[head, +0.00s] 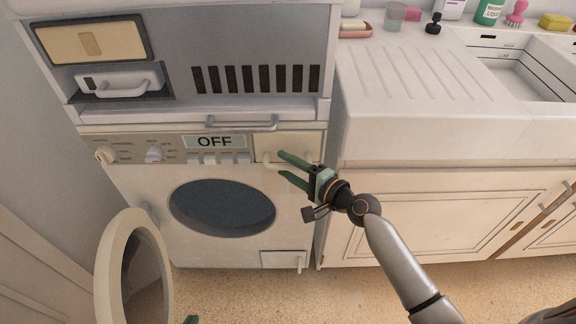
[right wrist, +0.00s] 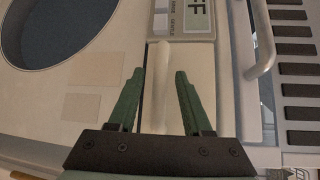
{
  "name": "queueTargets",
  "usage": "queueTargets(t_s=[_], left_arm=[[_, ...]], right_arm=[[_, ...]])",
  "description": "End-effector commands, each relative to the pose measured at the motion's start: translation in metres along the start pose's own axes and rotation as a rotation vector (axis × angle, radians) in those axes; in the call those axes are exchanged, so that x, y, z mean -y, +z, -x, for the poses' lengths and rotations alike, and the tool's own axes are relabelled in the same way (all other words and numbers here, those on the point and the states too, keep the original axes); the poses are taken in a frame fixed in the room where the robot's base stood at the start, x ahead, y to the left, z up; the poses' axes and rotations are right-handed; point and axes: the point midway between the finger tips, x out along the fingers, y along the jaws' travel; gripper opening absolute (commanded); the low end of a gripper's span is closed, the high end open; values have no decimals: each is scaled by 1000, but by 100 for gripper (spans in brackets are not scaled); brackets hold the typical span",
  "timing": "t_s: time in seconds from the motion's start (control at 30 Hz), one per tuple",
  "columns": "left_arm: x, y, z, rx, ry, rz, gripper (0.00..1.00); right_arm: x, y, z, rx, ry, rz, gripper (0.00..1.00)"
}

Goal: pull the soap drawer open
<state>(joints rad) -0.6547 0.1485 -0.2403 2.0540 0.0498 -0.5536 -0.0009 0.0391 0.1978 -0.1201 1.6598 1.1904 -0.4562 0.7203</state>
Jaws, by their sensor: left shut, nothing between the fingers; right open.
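The soap drawer (head: 266,143) is the cream panel at the upper right of the washing machine, right of the OFF display. It looks shut, flush with the front. In the right wrist view its pale bar handle (right wrist: 161,80) lies between my finger tips. My right gripper (head: 283,165) is open at the drawer, and its green fingers (right wrist: 160,85) stand on either side of the handle without closing on it. Part of the drawer is hidden by the fingers in the head view. Only a green tip of my left gripper (head: 191,319) shows at the bottom edge; it is shut and empty.
The washing machine's round door (head: 111,262) stands open at the lower left. Above the machine is a grey unit with a long bar handle (head: 232,127) close to the drawer. A sink cabinet (head: 400,205) stands to the right. Floor (head: 340,290) shows below.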

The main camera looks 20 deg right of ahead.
Motion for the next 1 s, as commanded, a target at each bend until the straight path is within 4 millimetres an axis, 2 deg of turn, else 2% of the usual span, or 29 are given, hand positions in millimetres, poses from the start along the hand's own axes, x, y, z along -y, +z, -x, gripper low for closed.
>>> queueTargets(t_s=[0.13, 0.57, 1.0], left_arm=[[0, -3, 1, -5, -1, 0, 0], [0, -4, 1, -8, -1, 0, 0], [0, -2, 0, -3, -1, 2, 0]], right_arm=[[0, 0, 0, 0, 0, 0, 50], [0, 0, 0, 0, 0, 0, 1], [0, 0, 1, 0, 0, 0, 0]])
